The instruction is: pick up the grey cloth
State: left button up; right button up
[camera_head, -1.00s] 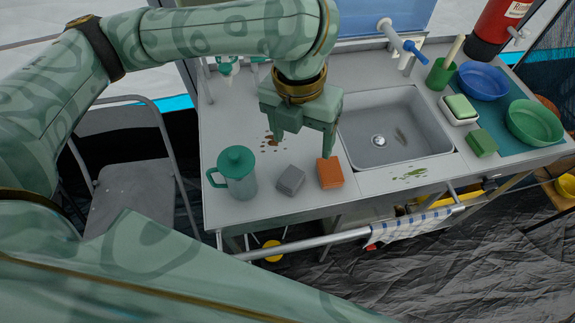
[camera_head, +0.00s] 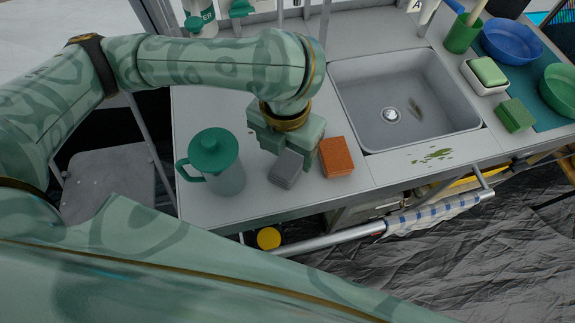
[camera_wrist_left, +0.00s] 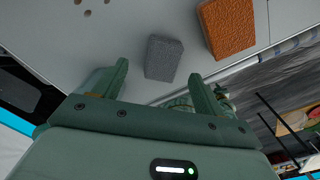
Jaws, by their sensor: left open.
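The grey cloth (camera_head: 286,168) is a small folded block lying on the counter, between the jug and an orange sponge-like block (camera_head: 337,158). My left gripper (camera_head: 291,155) is low over the counter, right at the grey cloth in the head view. In the left wrist view the grey cloth (camera_wrist_left: 163,58) lies ahead of and between the two open fingers (camera_wrist_left: 158,88). The fingers hold nothing. Whether they touch the cloth cannot be told. My right gripper is not in view.
A clear jug with a green lid (camera_head: 211,153) stands close left of the cloth. The sink (camera_head: 400,100) lies to the right, with a green spill (camera_head: 432,156) before it. A green sponge (camera_head: 515,115) and a striped towel (camera_head: 437,213) on the front rail are farther right.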

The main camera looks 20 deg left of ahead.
aim_at(286, 165)
pick_arm(q)
jog(key=f+b, duration=0.2)
jog(key=f, duration=0.1)
jog(key=f+b, duration=0.1)
jog(key=shift+s+d+f, duration=0.15)
jog(key=shift+s+f, duration=0.1)
jog(key=shift+f, duration=0.1)
jog(key=shift+w+f, duration=0.1)
jog(key=shift+f, duration=0.2)
jog(key=shift+r, duration=0.1)
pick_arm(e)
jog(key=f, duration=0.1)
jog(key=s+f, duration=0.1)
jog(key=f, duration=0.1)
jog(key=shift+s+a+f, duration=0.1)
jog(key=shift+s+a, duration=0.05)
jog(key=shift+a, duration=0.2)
pick_arm(q)
jog(key=c, duration=1.1)
jog(key=shift+r, duration=0.15)
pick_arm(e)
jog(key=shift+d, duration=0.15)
